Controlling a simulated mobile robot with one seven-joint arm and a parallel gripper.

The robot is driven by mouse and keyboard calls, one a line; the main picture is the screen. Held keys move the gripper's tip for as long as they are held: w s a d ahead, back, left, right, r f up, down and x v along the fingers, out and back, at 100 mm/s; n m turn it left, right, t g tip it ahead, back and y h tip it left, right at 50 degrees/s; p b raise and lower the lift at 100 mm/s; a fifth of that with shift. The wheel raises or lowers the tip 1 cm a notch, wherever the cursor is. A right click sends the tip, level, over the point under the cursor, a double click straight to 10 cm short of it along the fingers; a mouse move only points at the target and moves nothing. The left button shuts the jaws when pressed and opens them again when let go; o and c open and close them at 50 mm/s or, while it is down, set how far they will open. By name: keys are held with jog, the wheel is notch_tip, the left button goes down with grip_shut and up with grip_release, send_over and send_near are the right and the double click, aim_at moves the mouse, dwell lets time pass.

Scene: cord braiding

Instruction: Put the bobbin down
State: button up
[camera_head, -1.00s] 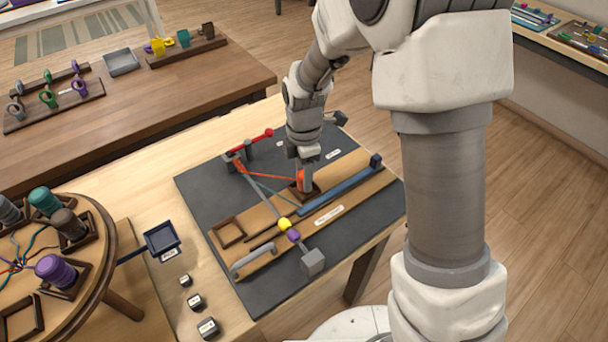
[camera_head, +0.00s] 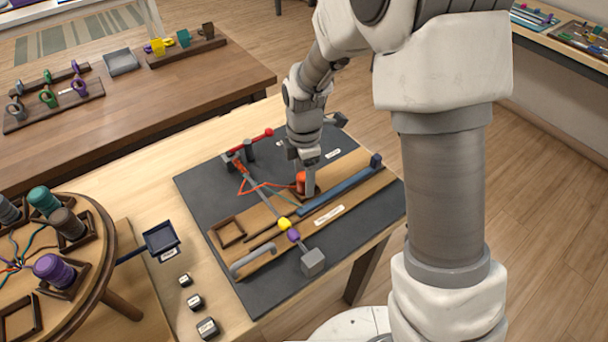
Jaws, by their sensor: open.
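The orange-red bobbin (camera_head: 300,181) stands in a small dark wooden square holder on the tan board (camera_head: 345,203). An orange cord (camera_head: 262,185) runs slack from it to the left, toward the braid bar. My gripper (camera_head: 307,178) is open at the bobbin, with a grey finger in front of its right side. The other finger is hard to make out, and I cannot tell whether the fingers touch the bobbin.
An empty square holder (camera_head: 229,231) lies at the board's left. A blue bar (camera_head: 340,190) and a rod with yellow and purple beads (camera_head: 285,223) lie nearby. A round table (camera_head: 97,262) with several bobbins stands at left. A red-tipped lever (camera_head: 266,133) sits behind.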

aim_at(304, 176)
notch_tip(304, 176, up, 12)
jog(key=p, duration=0.2)
jog(key=s+d+r+m+t, duration=0.2)
jog(key=s+d+r+m, duration=0.4)
jog(key=s+m, duration=0.3)
jog(key=s+d+r+m+t, duration=0.3)
jog(key=s+d+r+m, duration=0.3)
jog(key=s+m, duration=0.3)
jog(key=m, duration=0.3)
jog(key=shift+s+d+r+m+t, duration=0.25)
jog(key=shift+s+r+m+t, duration=0.05)
jog(key=shift+s+r+m, duration=0.1)
notch_tip(304, 176, up, 4)
jog(key=p, duration=0.4)
jog(key=shift+f, duration=0.1)
